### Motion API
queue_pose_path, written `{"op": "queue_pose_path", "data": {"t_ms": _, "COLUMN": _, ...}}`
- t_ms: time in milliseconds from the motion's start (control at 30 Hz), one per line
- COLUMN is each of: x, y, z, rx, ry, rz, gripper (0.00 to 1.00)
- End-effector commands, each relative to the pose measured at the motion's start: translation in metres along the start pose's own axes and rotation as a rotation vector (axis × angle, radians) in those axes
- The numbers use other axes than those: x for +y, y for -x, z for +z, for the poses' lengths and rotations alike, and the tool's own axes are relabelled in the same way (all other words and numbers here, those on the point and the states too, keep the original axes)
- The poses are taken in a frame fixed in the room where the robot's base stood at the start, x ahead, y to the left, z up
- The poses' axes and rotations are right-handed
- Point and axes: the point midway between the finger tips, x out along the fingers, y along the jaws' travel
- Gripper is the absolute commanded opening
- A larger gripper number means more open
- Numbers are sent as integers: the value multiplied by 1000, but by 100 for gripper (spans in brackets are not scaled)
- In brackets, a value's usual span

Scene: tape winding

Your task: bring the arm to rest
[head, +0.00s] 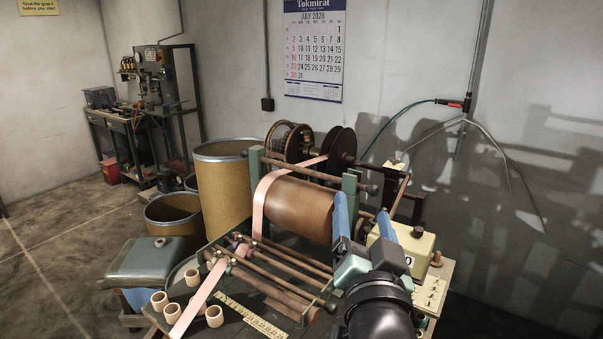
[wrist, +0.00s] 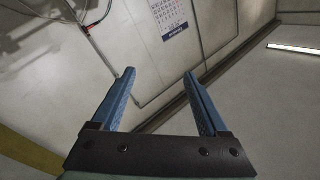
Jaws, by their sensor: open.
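My gripper (head: 362,218) is at the right of centre in the head view, its two blue fingers apart and pointing up in the picture. Nothing shows between them. In the wrist view my gripper (wrist: 160,75) is also open and empty, with the wall and ceiling beyond it. In the head view the fingers overlap the right end of the brown winding drum (head: 292,209); I cannot tell the gap between them. A pale pink tape (head: 262,205) runs over the drum's left end and down across the rods to the lower left.
Several cream rings (head: 172,312) and a yellow ruler (head: 250,317) lie on the bench's front left. A cream control box (head: 412,250) stands right of the gripper. Brown drums (head: 222,180) stand behind at left. A wall calendar (head: 314,48) hangs behind. Floor at far left is clear.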

Motion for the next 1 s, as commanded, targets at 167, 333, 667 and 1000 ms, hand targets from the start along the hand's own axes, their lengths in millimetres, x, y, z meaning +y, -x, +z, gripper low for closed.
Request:
{"op": "queue_pose_path", "data": {"t_ms": 167, "x": -96, "y": 34, "z": -102, "rx": 260, "ry": 200, "rz": -136, "gripper": 78}}
{"op": "queue_pose_path", "data": {"t_ms": 333, "x": -160, "y": 90, "z": -174, "rx": 492, "ry": 339, "rz": -205, "gripper": 78}}
{"op": "queue_pose_path", "data": {"t_ms": 667, "x": -197, "y": 144, "z": -221, "rx": 676, "ry": 423, "rz": -228, "gripper": 78}}
{"op": "queue_pose_path", "data": {"t_ms": 1000, "x": -197, "y": 143, "z": -220, "rx": 673, "ry": 422, "rz": -228, "gripper": 78}}
